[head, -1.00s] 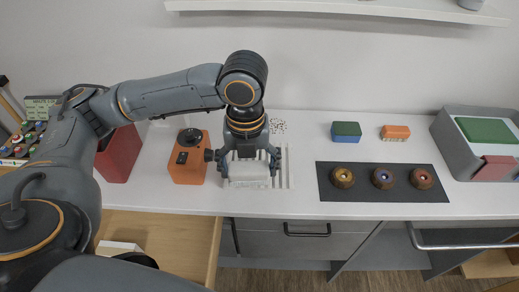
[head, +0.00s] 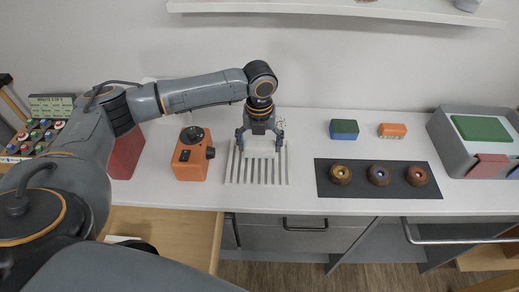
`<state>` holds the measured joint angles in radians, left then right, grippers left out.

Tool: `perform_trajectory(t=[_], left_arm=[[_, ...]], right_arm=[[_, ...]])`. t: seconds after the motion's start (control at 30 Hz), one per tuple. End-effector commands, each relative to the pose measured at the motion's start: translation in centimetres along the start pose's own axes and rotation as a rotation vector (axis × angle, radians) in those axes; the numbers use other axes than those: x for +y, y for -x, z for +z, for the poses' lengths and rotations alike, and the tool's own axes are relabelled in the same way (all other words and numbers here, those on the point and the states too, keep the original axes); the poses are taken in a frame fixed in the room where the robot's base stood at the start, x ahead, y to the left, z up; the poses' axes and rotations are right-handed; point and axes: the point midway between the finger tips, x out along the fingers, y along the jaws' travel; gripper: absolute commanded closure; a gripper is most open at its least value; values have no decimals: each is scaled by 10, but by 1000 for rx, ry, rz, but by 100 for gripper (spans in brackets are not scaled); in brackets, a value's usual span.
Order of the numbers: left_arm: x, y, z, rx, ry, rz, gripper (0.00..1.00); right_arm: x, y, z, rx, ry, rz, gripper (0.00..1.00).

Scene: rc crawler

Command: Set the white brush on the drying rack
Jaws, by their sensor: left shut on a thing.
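My left gripper (head: 261,146) points down over the back part of the drying rack and is shut on the white brush (head: 261,147). Only a little of the pale brush shows between the fingers; the rest is hidden by the gripper. The drying rack (head: 257,182) is a pale slatted piece lying on the white counter, and its front slats show bare. I cannot tell whether the brush touches the rack. My right gripper is not in view.
An orange box with a black knob (head: 189,161) stands just left of the rack, a red block (head: 126,153) beyond it. A blue-green sponge (head: 344,130), an orange brush (head: 392,131) and a dark mat (head: 328,188) with three round pieces lie right. A grey bin (head: 447,146) stands far right.

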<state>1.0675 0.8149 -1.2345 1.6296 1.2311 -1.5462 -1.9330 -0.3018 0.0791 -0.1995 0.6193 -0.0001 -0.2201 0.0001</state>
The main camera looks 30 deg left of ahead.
Motion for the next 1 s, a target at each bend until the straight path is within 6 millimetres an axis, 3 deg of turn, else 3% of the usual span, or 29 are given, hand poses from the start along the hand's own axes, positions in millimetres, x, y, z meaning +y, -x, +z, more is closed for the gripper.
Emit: perform_trajectory(t=[0.23,0.6,0.63,0.7,1.0], left_arm=[[0,-30,1,1,-1,2,45],[0,-35,1,1,0,1,45],[0,-35,1,1,0,1,12],[0,-35,1,1,0,1,0],[0,-35,1,1,0,1,0]], right_arm=[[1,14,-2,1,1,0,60],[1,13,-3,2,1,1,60],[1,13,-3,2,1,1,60],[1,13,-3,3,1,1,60],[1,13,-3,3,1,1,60]])
